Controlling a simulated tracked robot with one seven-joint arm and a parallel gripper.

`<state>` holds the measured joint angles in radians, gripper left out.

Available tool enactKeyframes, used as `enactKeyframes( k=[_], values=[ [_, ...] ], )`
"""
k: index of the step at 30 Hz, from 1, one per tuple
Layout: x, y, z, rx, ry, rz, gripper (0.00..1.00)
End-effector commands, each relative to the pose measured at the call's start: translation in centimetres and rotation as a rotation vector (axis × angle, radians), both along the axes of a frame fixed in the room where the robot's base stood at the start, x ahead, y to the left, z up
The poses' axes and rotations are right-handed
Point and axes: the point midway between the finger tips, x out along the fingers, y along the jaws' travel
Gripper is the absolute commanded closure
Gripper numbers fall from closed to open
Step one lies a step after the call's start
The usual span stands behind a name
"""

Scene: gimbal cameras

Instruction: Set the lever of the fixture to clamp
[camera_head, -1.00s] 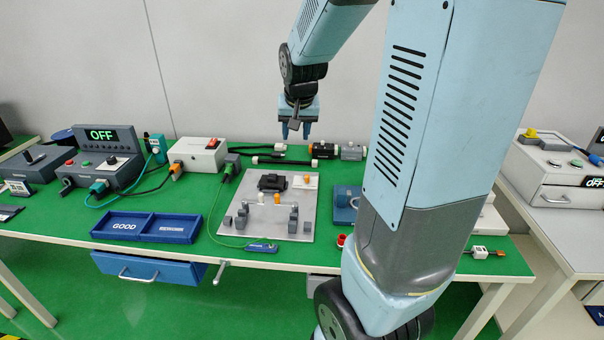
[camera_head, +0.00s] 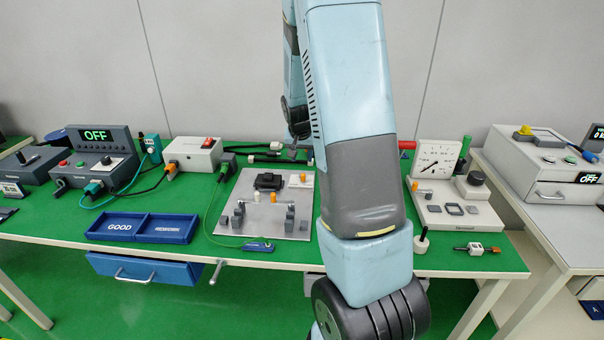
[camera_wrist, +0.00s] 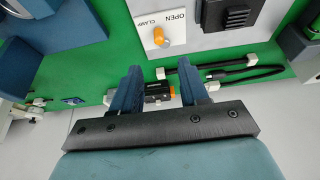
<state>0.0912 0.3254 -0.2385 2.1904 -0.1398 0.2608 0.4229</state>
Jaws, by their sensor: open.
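The fixture is a grey plate (camera_head: 258,228) on the green bench, with a black block (camera_head: 268,181) and several small grey blocks. At its back right corner is a white label panel (camera_wrist: 151,15) printed OPEN and CLAMP, with a small orange and white lever (camera_wrist: 161,38) on it. I cannot tell which word the lever points to. In the wrist view my gripper (camera_wrist: 160,68) is open and empty. Its two blue fingers are apart, below the lever in that picture and not touching it. In the head view my arm hides most of the gripper.
Black rods or cables with white ends (camera_wrist: 238,68) lie behind the fixture. A blue GOOD tray (camera_head: 122,227) and a white box (camera_head: 194,153) are at left. A gauge device (camera_head: 455,208) stands at right. A green cable runs along the plate's left edge.

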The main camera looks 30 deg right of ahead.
Motion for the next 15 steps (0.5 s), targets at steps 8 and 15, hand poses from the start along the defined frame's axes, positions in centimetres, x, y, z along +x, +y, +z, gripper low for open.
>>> enactKeyframes(
  k=[8,15],
  values=[
    [1.3,-1.0,-4.0,0.0,0.003,-0.001,0.56],
    [2.4,-1.7,-7.2,0.0,0.002,0.001,0.56]
  ],
)
